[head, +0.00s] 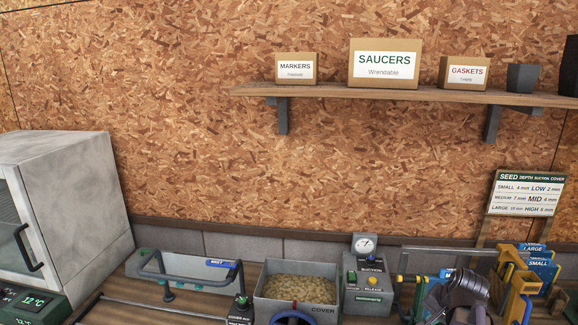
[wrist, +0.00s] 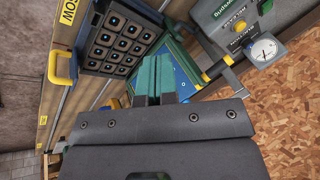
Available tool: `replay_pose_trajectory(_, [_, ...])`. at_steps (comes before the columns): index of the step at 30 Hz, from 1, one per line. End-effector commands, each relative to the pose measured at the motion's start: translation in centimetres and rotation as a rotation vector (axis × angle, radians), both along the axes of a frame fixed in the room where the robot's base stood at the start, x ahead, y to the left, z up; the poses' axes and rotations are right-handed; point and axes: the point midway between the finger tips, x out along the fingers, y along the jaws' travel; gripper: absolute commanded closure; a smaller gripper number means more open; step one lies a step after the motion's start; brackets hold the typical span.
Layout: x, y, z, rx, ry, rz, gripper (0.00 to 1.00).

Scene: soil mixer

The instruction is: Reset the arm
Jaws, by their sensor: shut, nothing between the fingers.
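My gripper (wrist: 154,72) shows in the wrist view with its two narrow green-tipped fingers side by side, shut and empty. Its dark wide body fills the lower part of that view. Beyond the fingertips are a blue panel and a black tray (wrist: 120,38) with rows of round holes; I cannot tell how far off they are. In the head view, part of my dark arm is at the lower right, and the fingers cannot be made out there.
A gauge (head: 365,244) stands above a grey suction control box (head: 368,283). Left of it are a bin of pale grains (head: 301,290) and a grey trough (head: 180,266). Yellow and blue size tools (head: 524,275) crowd the right. A shelf (head: 400,93) holds boxes.

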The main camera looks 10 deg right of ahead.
Motion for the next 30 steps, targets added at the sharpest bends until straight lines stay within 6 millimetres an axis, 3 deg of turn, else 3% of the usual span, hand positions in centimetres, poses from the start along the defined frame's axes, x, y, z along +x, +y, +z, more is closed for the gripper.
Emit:
replay_pose_trajectory(1, [-0.5, 2.6, -1.2, -0.017, 0.048, 0.094, 1.0])
replay_pose_trajectory(5, [-2.1, 10.0, -3.6, -0.073, 0.197, 0.391, 1.0])
replay_pose_trajectory(9, [-4.6, 19.9, -6.6, -0.154, 0.348, 0.738, 1.0])
replay_pose_trajectory(13, [-5.0, 26.2, -7.8, -0.199, 0.357, 0.892, 1.0])
replay_pose_trajectory(17, [-4.8, 28.4, -7.9, -0.208, 0.351, 0.942, 1.0])
replay_pose_trajectory(30, [-4.7, 28.3, -7.7, -0.207, 0.348, 0.938, 1.0])
